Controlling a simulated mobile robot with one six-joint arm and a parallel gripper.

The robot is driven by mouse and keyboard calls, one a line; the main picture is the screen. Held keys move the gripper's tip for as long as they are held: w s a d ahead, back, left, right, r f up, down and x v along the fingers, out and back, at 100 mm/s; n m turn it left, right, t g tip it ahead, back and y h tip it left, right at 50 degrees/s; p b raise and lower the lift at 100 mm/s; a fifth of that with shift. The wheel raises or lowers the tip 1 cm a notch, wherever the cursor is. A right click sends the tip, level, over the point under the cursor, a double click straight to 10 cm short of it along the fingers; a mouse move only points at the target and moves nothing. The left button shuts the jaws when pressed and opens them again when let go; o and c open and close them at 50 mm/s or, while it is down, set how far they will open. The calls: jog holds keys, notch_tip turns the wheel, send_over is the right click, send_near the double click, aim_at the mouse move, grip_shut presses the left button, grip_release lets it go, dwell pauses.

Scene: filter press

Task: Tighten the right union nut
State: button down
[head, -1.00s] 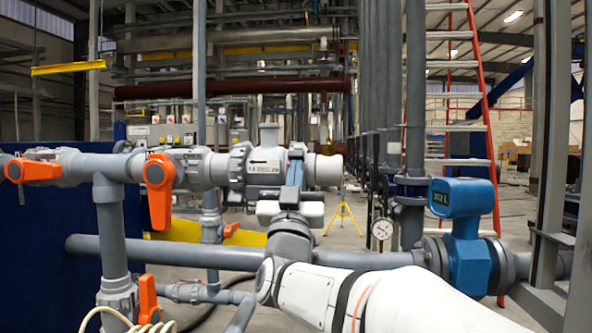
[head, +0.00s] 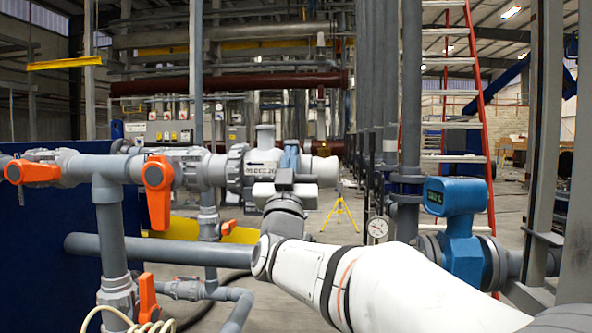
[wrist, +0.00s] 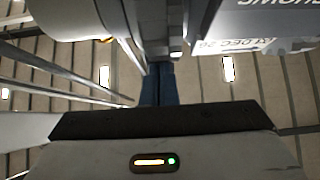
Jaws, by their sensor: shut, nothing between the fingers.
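A pale grey inline fitting (head: 262,170) with dark date lettering sits in the upper grey pipe run, and a ribbed grey nut (head: 236,168) is at its left end. A pale cylindrical end piece (head: 326,171) sticks out to the right. The right union nut lies between fitting and end piece, largely hidden behind my gripper (head: 290,152) in the head view. In the wrist view, its grey edge (wrist: 150,30) shows beside the lettered fitting (wrist: 250,35). My blue fingers (wrist: 158,84) are together and empty, close to the nut; contact cannot be told.
Orange valve handles (head: 158,192) hang on the pipe to the left. A lower grey pipe (head: 150,248) runs behind my arm.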

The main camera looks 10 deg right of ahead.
jog(key=shift+s+r, duration=0.25)
jog(key=shift+r, duration=0.9)
jog(key=s+a+f+b, duration=0.1)
jog(key=s+f+b, duration=0.2)
jog(key=f+b, duration=0.5)
jog(key=shift+s+a+b, duration=0.2)
jog(key=shift+s+b, duration=0.05)
jog(key=shift+b, duration=0.25)
jog(key=shift+f, duration=0.1)
